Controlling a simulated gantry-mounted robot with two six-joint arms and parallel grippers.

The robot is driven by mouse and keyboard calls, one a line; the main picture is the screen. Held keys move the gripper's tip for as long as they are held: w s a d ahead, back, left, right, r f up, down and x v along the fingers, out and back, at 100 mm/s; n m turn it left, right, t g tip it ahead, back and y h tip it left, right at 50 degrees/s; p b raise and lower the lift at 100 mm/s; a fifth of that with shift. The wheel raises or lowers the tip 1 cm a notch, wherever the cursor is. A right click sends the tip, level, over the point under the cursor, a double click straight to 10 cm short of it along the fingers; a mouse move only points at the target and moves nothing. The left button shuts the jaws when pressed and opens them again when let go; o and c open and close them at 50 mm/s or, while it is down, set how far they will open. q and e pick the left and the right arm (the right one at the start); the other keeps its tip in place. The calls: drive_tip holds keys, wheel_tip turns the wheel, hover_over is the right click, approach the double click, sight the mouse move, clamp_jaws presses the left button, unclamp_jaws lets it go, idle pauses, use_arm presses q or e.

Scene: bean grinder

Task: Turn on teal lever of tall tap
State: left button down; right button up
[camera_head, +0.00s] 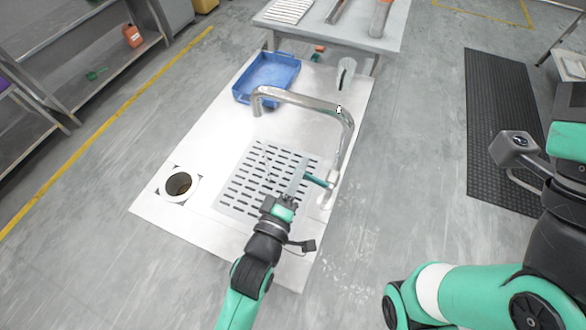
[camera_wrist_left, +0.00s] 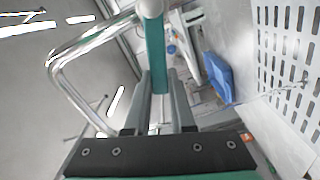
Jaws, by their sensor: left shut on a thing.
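The tall tap (camera_head: 300,99) is a chrome pipe that rises at the right side of the white counter and bends left over it. Its teal lever (camera_head: 317,180) sticks out to the left near the foot of the tap. My left gripper (camera_head: 301,177) is at the lever, shut on it. In the left wrist view the teal lever (camera_wrist_left: 155,55) lies between the two grey fingers (camera_wrist_left: 161,95), with the tap's pipe (camera_wrist_left: 75,48) curving to the left. My right arm is at the right of the head view, away from the tap; its gripper's fingers do not show clearly.
A slotted drain plate (camera_head: 245,190) lies on the counter under the tap. A blue tray (camera_head: 268,78) and a metal cup (camera_head: 345,73) stand further back. A round dark hole (camera_head: 179,184) is at the left. A grey table (camera_head: 345,38) stands behind.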

use_arm(q)
drive_tip(key=c, duration=0.8)
unclamp_jaws()
drive_tip(key=shift+o, duration=0.2)
drive_tip(key=p+v, duration=0.3)
drive_tip(key=v, duration=0.8)
drive_tip(key=shift+s+a, duration=0.15)
drive_tip(key=shift+s, duration=0.2)
